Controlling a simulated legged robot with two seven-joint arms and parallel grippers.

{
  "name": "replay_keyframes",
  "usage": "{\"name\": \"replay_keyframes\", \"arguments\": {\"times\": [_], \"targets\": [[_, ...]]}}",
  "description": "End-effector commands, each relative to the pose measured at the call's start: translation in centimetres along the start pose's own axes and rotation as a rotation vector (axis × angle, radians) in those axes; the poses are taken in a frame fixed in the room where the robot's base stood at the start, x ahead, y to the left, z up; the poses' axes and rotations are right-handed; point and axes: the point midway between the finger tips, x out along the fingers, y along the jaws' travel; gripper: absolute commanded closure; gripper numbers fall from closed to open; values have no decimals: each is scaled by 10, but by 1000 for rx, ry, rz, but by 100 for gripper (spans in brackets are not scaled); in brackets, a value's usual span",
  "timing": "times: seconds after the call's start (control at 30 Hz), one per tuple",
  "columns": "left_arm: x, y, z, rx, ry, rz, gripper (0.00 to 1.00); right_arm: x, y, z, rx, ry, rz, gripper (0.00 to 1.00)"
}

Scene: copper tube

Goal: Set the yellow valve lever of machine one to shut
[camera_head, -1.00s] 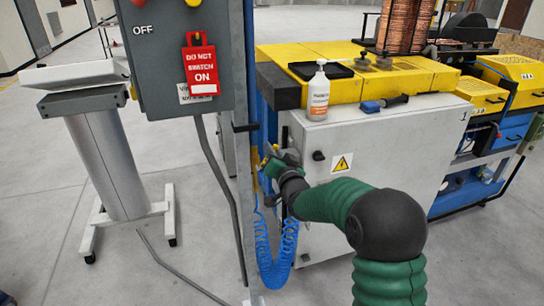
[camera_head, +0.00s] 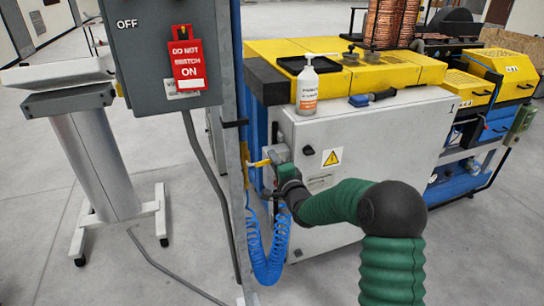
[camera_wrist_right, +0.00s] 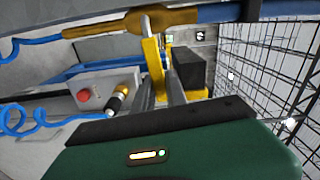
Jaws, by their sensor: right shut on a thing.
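The yellow valve lever (camera_head: 261,163) sticks out to the left beside a grey fitting at the left end of the white machine cabinet (camera_head: 380,150). In the right wrist view the lever (camera_wrist_right: 152,58) runs down between my finger ends. My right gripper (camera_wrist_right: 159,84) is shut on it. In the head view the right gripper (camera_head: 284,168) is small and partly hidden by its own wrist, so the grip itself is unclear there. My left gripper is not in view.
A grey switch box with a red tag (camera_head: 187,58) and its post stand left of the cabinet. A blue coiled hose (camera_head: 265,262) hangs below the lever. A white bottle (camera_head: 308,90) and a blue-handled tool (camera_head: 370,98) rest on the cabinet. Wire mesh (camera_wrist_right: 270,60) shows in the wrist view.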

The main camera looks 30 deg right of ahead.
Motion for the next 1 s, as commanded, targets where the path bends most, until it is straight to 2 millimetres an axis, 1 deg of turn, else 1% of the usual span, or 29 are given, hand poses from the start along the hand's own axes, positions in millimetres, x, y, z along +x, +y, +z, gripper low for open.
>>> {"name": "replay_keyframes", "arguments": {"times": [0.03, 0.23, 0.4, 0.8, 0.83, 0.97, 1.0], "targets": [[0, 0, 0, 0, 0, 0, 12, -1, 7, -1, 23, 0, 11, 100], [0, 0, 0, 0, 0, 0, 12, -1, 13, 0, 94, 1, 10, 100], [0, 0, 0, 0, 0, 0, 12, -1, 15, 0, 122, 1, 10, 100], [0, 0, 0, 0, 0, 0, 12, -1, 17, 0, 129, 2, 13, 100], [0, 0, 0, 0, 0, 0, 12, -1, 17, 0, 129, 2, 13, 81], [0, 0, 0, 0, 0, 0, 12, -1, 16, 0, 128, 2, 11, 64], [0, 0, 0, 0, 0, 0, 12, -1, 15, 0, 128, 2, 10, 62]]}}
